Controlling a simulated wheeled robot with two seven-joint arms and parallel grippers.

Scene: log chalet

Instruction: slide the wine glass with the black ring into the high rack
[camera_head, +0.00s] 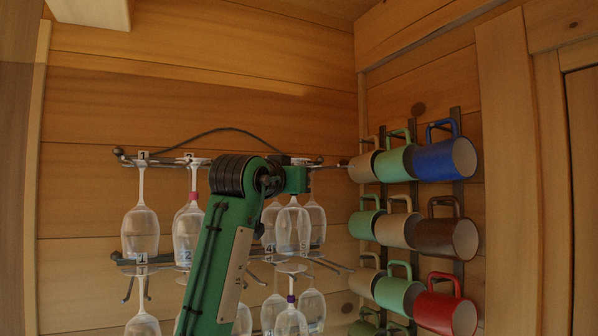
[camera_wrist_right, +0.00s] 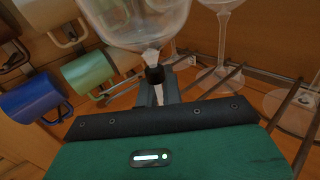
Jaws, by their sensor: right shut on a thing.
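A clear wine glass (camera_wrist_right: 140,18) fills the top of the right wrist view, with a black ring (camera_wrist_right: 155,74) on its stem. My right gripper (camera_wrist_right: 157,94) is shut on this glass at the stem. In the head view my green right arm reaches up to the high rack (camera_head: 165,161), a dark rail rack on the wall with number tags. The arm hides the rack's middle and the gripper's fingertips. Glasses hang bowl down beside the wrist; I cannot tell surely which one is held. My left gripper is not in view.
A glass with a pink ring (camera_head: 187,222) and a plain glass (camera_head: 140,228) hang at the left. A lower rack (camera_head: 130,262) holds more glasses, one with a purple ring (camera_head: 291,315). Mugs, including a blue mug (camera_head: 446,159), hang at the right, close to the rack's end.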

